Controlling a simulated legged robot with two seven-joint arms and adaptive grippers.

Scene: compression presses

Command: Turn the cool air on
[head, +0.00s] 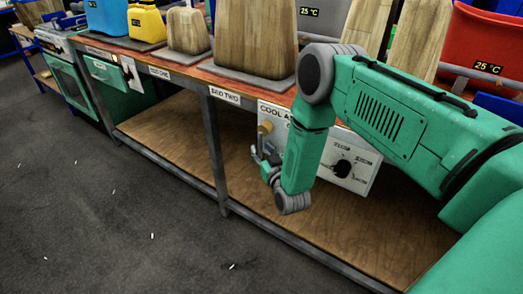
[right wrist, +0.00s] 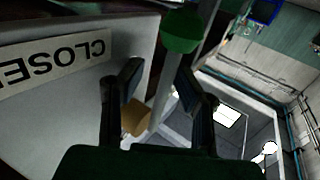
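The cool air box (head: 272,111) is a pale panel under the bench, its label partly hidden by my right arm. A brass fitting (head: 266,127) shows at its left side. A black dial (head: 342,168) sits on its front. My right gripper (head: 258,153) is low beside the box's left part. In the right wrist view, my right gripper (right wrist: 158,68) is open, with a grey lever with a green end (right wrist: 183,35) beyond and between the fingers, apparently not gripped. The brass fitting (right wrist: 135,118) and an upside-down "CLOSED" label (right wrist: 50,66) are left of it. My left gripper is not in view.
Wooden press blocks (head: 256,35) stand on the bench top (head: 215,75) above. A bench leg (head: 213,150) is left of the gripper. A red container (head: 485,40) is at the right.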

